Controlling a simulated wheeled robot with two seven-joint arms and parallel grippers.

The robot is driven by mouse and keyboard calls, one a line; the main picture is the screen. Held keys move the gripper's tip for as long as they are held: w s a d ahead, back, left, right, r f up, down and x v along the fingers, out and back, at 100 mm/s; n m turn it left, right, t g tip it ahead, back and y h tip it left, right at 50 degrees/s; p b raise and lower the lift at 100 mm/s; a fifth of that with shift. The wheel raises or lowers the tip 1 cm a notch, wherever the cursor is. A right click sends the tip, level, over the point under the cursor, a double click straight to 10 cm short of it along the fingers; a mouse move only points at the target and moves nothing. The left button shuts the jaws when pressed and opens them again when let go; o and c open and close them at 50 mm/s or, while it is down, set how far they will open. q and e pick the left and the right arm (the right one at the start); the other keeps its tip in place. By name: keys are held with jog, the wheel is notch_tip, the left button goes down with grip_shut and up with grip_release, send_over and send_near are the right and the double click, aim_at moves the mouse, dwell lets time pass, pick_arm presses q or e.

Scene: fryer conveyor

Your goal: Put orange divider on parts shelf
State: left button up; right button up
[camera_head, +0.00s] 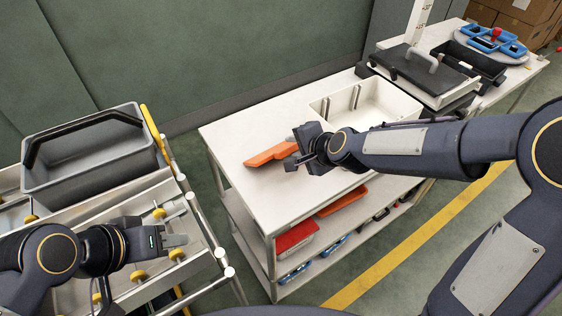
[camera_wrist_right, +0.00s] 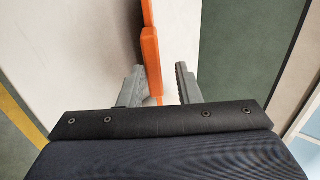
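The orange divider (camera_head: 268,155) is at the white table top, near its middle. My right gripper (camera_head: 290,156) is low over the table at the divider's right end. In the right wrist view the divider (camera_wrist_right: 151,55) stands between the two open fingers of my right gripper (camera_wrist_right: 160,82). It is close to the left finger, with a gap to the right finger. Whether it rests on the table is hard to tell. My left gripper (camera_head: 182,241) hangs over the roller conveyor at left, with nothing visible in it. The shelf (camera_head: 262,246) under the table top is partly visible.
Under the table top are a red bin (camera_head: 296,236), an orange item (camera_head: 342,202) and blue-handled items (camera_head: 295,272). A white divided box (camera_head: 318,107) sits behind my right forearm. A grey tub (camera_head: 90,160) stands on the conveyor. The table's left end is clear.

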notch_tip(320, 180, up, 8)
jog(key=s+d+p, duration=0.1)
jog(key=s+p, duration=0.1)
jog(key=p, duration=0.4)
jog(key=shift+d+p, duration=0.15)
jog(key=shift+p, duration=0.15)
jog(key=shift+f, duration=0.1)
jog(key=s+d+r+n+g, duration=0.1)
jog(key=s+d+r+n, duration=0.4)
jog(key=s+d, duration=0.5)
jog(key=s+d+n+h, duration=0.1)
jog(key=s+d+n, duration=0.1)
jog(key=s, duration=0.5)
jog(key=s+d+f+n+g+h, duration=0.1)
jog(key=s+d+n, duration=0.1)
jog(key=s+d, duration=0.2)
jog(key=s, duration=0.3)
jog(key=shift+s+f+g, duration=0.3)
jog(key=shift+s, duration=0.1)
